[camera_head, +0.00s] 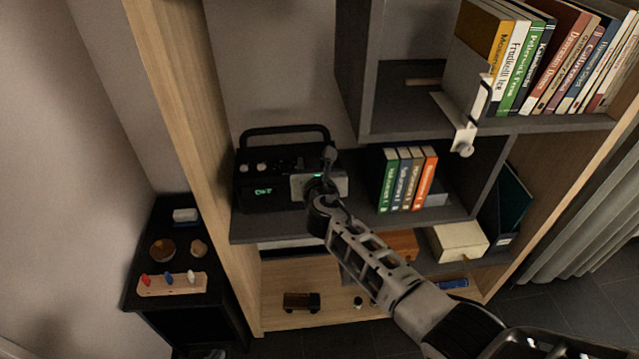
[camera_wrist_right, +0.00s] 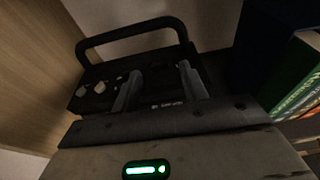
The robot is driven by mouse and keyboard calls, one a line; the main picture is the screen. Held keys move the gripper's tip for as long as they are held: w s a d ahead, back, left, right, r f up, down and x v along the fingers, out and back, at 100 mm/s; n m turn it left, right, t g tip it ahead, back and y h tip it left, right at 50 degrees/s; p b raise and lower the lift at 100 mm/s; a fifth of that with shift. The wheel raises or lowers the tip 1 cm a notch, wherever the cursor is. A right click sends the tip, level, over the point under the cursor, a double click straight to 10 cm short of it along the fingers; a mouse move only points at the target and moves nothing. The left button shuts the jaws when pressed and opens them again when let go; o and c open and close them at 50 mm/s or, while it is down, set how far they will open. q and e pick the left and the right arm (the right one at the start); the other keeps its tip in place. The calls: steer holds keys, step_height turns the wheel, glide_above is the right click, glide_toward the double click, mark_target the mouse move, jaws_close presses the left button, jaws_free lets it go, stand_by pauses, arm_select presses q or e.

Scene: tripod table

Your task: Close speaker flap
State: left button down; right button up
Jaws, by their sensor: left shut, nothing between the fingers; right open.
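The black speaker (camera_head: 262,172) with a raised carry handle stands on the middle shelf at the left, with pale knobs and a lit green display on its front. It also shows in the right wrist view (camera_wrist_right: 92,104), with its handle at the top. I cannot make out the flap or tell its position. My right gripper (camera_head: 328,157) is at the right part of the speaker and hides some of it. In the right wrist view its two fingers (camera_wrist_right: 158,88) are apart, with nothing held between them, over the speaker. Contact is unclear. My left gripper is not in view.
Several upright books (camera_head: 408,180) stand right of the speaker on the shelf (camera_head: 262,228). A wooden side panel (camera_head: 185,120) is close on its left. A bookend (camera_head: 466,100) and more books are on the shelf above. A dark side table (camera_head: 150,302) stands at left.

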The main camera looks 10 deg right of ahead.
steer(key=v, duration=1)
steer(key=shift+s, duration=0.2)
